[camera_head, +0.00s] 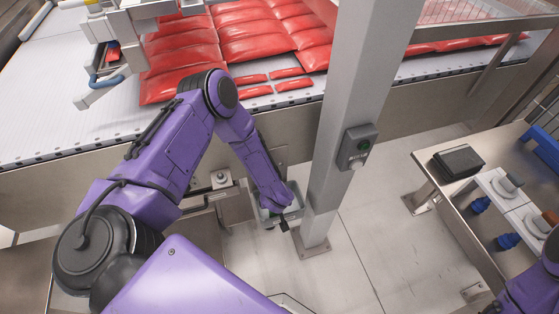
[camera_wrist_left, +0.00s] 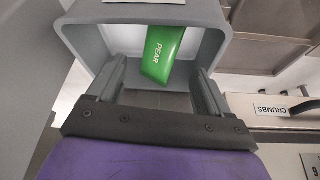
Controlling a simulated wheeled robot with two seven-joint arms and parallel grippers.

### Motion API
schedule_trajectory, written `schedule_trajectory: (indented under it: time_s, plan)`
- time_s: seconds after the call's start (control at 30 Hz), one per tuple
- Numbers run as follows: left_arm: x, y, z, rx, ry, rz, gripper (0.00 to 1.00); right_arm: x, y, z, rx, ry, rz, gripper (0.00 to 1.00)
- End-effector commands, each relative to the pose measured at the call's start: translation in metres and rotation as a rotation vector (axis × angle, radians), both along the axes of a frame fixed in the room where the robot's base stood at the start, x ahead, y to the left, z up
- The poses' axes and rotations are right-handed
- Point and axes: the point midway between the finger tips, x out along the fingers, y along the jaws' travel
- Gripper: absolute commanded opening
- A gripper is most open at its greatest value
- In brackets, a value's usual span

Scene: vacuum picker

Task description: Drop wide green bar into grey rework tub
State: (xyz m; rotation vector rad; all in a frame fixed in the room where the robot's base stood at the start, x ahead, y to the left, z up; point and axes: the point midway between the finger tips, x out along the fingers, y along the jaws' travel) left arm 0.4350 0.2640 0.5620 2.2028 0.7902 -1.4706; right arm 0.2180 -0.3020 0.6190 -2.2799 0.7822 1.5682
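The green bar (camera_wrist_left: 163,52), marked PEAR, is inside the grey tub (camera_wrist_left: 215,40) in the left wrist view. Its upper end runs behind the tub's near rim at the top. My left gripper (camera_wrist_left: 160,84) is open at the tub's mouth, with a finger on each side of the bar and a visible gap to it. I cannot tell whether the bar is resting or still falling. In the head view my left gripper (camera_head: 281,222) reaches down over the tub (camera_head: 295,192), mostly hidden by my arm. My right gripper is out of view; only purple arm shows at lower right.
A conveyor (camera_head: 60,120) carries red packs (camera_head: 180,50) and several small red bars. A grey post (camera_head: 345,110) with a switch box (camera_head: 357,147) stands right of my left arm. A table (camera_head: 450,205) at right holds a black box (camera_head: 458,162) and blue-tipped tools.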

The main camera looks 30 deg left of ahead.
Motion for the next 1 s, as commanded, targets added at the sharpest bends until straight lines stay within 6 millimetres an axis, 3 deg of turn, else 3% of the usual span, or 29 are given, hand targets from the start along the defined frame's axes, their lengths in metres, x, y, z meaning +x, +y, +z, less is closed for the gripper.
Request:
schedule_trajectory:
  time_s: [0.33, 0.7, 0.83, 1.0]
  plan:
    - [-0.001, -0.001, 0.005, -0.001, -0.001, 0.0, 0.82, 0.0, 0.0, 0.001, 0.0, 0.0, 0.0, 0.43]
    - [-0.024, -0.02, 0.08, 0.0, -0.001, -0.001, 0.82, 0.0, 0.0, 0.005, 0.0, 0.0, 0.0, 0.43]
    - [-0.029, -0.024, 0.094, 0.0, 0.0, 0.0, 0.82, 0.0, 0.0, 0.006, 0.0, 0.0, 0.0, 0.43]
    - [-0.031, -0.025, 0.098, 0.0, 0.001, 0.0, 0.82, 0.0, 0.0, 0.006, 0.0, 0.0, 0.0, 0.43]
